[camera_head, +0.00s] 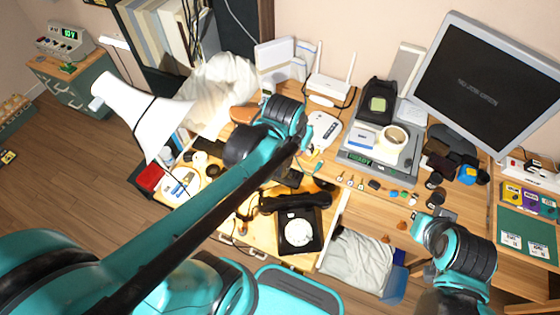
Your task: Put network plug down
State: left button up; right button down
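My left arm reaches from the lower left across the desk. Its gripper (290,178) is a small dark shape above the desk, behind the black dial phone (299,232); its fingers are too small and shaded to read. I cannot make out a network plug in it. Several small plug-like pieces (350,181) lie in a row on the wood right of it, too small to identify. A white router (330,89) with antennas and a white device (323,130) stand farther back. My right gripper (444,213) is low at the right, mostly hidden by its own wrist.
A grey machine (379,157) with a green display holds a tape roll (395,136). A monitor (486,85) stands at the back right. A white lamp (140,112) hangs over the left side. Dark small parts (436,180) crowd the right; bare wood shows around (371,211).

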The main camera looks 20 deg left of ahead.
pick_arm(q)
jog(key=s+a+r+n+t, duration=0.1)
jog(key=s+a+r+t, duration=0.1)
jog(key=s, duration=0.6)
jog(key=shift+s, duration=0.4)
jog(key=shift+a, duration=0.1)
